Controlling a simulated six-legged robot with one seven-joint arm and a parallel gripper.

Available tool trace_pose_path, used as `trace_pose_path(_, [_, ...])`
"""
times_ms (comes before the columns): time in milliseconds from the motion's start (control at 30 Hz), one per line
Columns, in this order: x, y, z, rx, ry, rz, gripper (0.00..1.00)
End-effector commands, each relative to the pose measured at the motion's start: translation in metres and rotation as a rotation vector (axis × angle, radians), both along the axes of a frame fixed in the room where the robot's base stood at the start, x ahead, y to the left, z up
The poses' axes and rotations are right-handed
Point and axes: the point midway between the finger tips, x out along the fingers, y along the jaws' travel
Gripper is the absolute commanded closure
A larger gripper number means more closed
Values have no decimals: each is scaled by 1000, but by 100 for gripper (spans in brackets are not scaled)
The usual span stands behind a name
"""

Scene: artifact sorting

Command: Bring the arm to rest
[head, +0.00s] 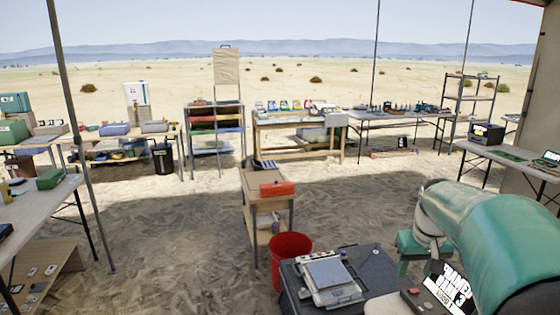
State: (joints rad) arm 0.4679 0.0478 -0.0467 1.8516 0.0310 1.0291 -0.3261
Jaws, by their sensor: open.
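A large teal, rounded part of my own body (490,235) fills the lower right of the head view. A smaller teal part of mine (412,245) shows just left of it. My gripper and its fingers do not show in this view. Nothing is seen held.
A small wooden stand (262,205) bears a red box (277,189). A red bucket (288,252) stands beside a dark case (372,262) bearing a grey device (328,276). Tables and shelves line the back and both sides. Sandy floor (150,235) lies open at left centre, near a tent pole (86,180).

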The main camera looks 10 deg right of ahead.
Motion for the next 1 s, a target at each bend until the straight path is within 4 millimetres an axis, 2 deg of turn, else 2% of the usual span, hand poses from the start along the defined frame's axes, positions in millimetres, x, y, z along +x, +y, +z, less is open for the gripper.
trace_pose_path(33, [-8,26,10,-6,-23,21,53])
trace_pose_path(200, [-38,97,27,-14,-89,71,53])
trace_pose_path(367, [-76,154,31,-13,-153,118,53])
trace_pose_path(500, [-112,195,26,-7,-208,160,53])
trace_pose_path(600, [-137,217,19,0,-243,185,53])
trace_pose_path(733, [-157,233,10,8,-275,205,53])
trace_pose_path(1000, [-164,238,5,13,-284,210,53])
